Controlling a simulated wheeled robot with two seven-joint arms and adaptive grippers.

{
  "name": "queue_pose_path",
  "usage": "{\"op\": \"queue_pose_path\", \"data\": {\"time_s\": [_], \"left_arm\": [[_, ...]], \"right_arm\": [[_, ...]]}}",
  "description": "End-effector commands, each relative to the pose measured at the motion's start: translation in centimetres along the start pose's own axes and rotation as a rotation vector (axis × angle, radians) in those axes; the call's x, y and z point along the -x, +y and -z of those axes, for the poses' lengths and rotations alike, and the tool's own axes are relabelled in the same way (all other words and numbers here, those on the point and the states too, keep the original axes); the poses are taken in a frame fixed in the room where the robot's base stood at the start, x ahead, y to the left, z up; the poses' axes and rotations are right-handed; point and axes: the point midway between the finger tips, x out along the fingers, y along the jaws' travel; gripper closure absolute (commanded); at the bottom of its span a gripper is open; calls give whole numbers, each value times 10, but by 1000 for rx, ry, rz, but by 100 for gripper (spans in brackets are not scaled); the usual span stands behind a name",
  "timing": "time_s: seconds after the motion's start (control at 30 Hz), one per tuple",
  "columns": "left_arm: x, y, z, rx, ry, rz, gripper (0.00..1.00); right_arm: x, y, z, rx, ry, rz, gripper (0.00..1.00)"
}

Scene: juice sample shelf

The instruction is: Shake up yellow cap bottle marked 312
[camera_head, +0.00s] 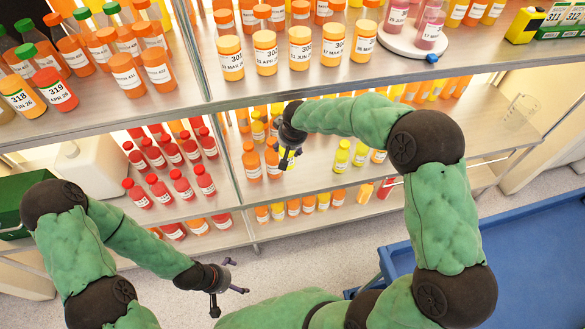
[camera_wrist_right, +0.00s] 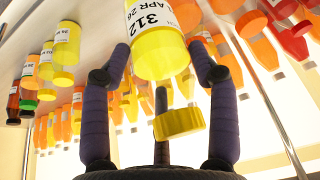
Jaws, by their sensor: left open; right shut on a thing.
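The yellow bottle marked 312 (camera_wrist_right: 152,42) fills the top middle of the right wrist view, tilted, with its label facing the camera. Its yellow cap (camera_wrist_right: 180,122) shows below it in that picture. My right gripper (camera_wrist_right: 160,65) is shut on this bottle, one dark finger on each side. My left gripper (camera_head: 230,301) is open and empty, low in front of the shelves.
Red bottles (camera_head: 170,170) stand left on the middle shelf. Orange bottles (camera_head: 298,48) line the upper shelf (camera_head: 300,90), with a white round device (camera_head: 412,42) to their right. A blue surface (camera_head: 530,260) lies at right. Open floor (camera_head: 320,255) shows before the shelf.

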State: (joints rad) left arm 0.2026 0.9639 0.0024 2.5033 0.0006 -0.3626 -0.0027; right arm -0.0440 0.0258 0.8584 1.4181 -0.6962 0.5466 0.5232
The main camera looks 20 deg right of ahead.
Motion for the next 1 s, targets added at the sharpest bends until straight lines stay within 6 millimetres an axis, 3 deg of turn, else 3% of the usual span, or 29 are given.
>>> {"op": "queue_pose_path", "data": {"time_s": [0.3, 0.43, 0.83, 0.93, 1.0], "left_arm": [[0, 0, 0, 0, 0, 0, 0], [0, 0, 0, 0, 0, 0, 0], [0, 0, 0, 0, 0, 0, 0], [0, 0, 0, 0, 0, 0, 0], [0, 0, 0, 0, 0, 0, 0]], "right_arm": [[23, -5, -53, 0, 1, 0, 84], [28, -7, -66, 0, 2, 0, 84], [1, -1, -4, -2, -1, 0, 84], [1, 0, -1, 0, 1, 0, 84], [6, -1, -12, 0, 0, 0, 84]]}}
